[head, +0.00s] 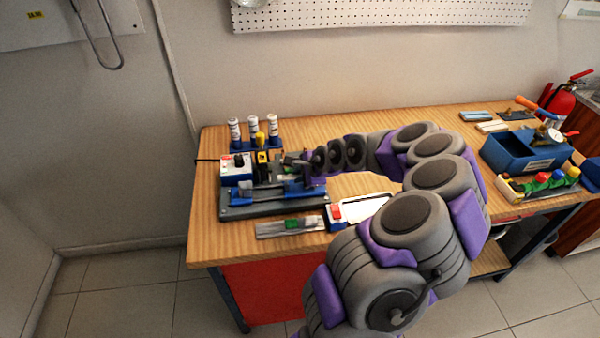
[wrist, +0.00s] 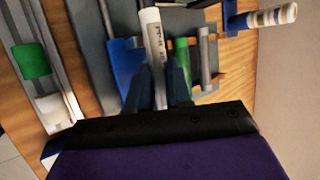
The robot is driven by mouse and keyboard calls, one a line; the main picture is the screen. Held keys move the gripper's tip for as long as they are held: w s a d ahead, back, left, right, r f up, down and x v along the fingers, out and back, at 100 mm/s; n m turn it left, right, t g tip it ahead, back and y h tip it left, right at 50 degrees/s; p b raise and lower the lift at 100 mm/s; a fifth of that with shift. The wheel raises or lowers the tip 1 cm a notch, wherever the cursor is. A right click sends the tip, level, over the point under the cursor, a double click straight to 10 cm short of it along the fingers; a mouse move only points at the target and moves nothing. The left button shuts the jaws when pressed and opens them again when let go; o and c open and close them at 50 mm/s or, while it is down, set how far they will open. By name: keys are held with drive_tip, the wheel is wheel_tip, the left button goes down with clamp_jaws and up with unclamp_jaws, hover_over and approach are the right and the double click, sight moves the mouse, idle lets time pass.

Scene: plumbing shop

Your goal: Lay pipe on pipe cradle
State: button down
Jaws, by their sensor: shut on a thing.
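My gripper (wrist: 163,75) is shut on a pale pipe (wrist: 152,38) with dark print along it, seen between the two dark fingers in the wrist view. The pipe's far end points away from the gripper; its near end is hidden by the gripper body. The pipe is over or at a dark grey base with blue supports, which I take as the pipe cradle (head: 265,209). A blue support (wrist: 128,68) shows left of the pipe in the wrist view. I cannot tell whether the pipe touches the cradle. In the head view my gripper (head: 289,163) is small and partly hidden.
White bottles in a blue rack (head: 256,148) stand behind the base. A control box (head: 237,168) is at its left. A blue bin (head: 522,153) stands far right.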

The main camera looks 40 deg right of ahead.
drive_tip(key=shift+s+f, duration=0.1)
drive_tip(key=shift+f, duration=0.3)
drive_tip(key=shift+a, duration=0.1)
drive_tip(key=c, duration=1)
unclamp_jaws()
drive_tip(key=shift+o, duration=0.2)
drive_tip(key=shift+r, duration=0.1)
drive_tip(key=p+v, duration=0.4)
drive_tip(key=v, duration=1.3)
